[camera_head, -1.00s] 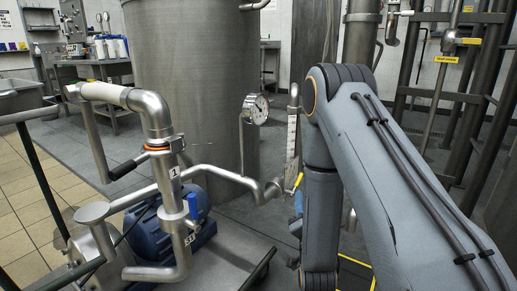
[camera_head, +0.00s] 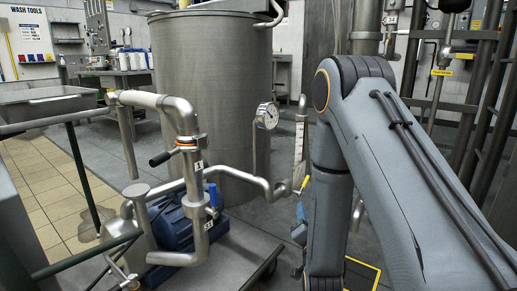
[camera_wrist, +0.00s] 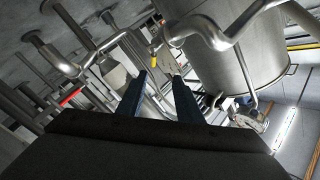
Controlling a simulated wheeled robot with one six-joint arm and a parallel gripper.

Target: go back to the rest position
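My gripper (camera_wrist: 160,76) shows in the wrist view with its two dark blue fingers apart and nothing between them. It is open. In the head view my grey arm fills the right side, and I cannot make out the gripper there. In the wrist view the fingers point toward pipework and a large steel tank (camera_wrist: 232,70), which lies beyond them. No contact between the fingers and anything shows.
A steel tank (camera_head: 215,105) stands at the back. A blue pump (camera_head: 172,228) with pipes, a pressure gauge (camera_head: 267,116) and a yellow-handled valve (camera_head: 305,183) are left of my arm. A pipe rack (camera_head: 440,100) stands right. Tiled floor (camera_head: 45,200) is open at left.

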